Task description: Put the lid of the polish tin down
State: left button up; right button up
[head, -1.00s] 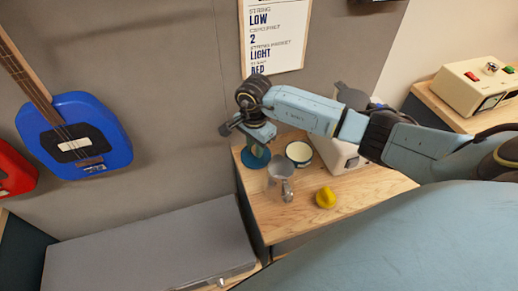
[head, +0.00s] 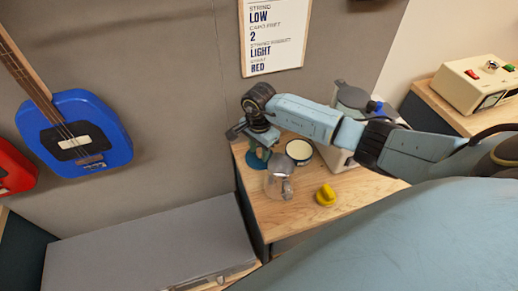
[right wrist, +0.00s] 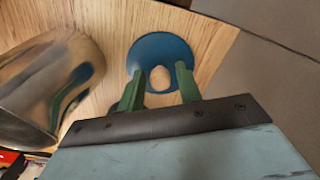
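The lid (right wrist: 147,46) is a flat blue disc with a pale round knob (right wrist: 160,78); it appears to lie flat on the wooden tabletop. My right gripper (right wrist: 158,88) is open, its green fingers apart on either side of the knob with gaps showing. In the head view the right gripper (head: 258,150) hangs over the lid (head: 250,159) at the table's back left and partly hides it. The open round tin (head: 299,150), pale inside with a dark rim, stands to the right of the lid. My left gripper is not in view.
A shiny metal vessel (head: 280,183) stands close to the gripper; it also shows in the right wrist view (right wrist: 45,90). A yellow object (head: 326,195) lies nearer the front. A pale machine (head: 345,150) stands behind my forearm. The wooden table's (head: 290,220) front is clear.

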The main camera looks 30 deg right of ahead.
aim_at(259, 151)
jog(key=shift+o, duration=0.5)
jog(key=shift+r, duration=0.2)
notch_tip(259, 151, up, 12)
dwell(0.5)
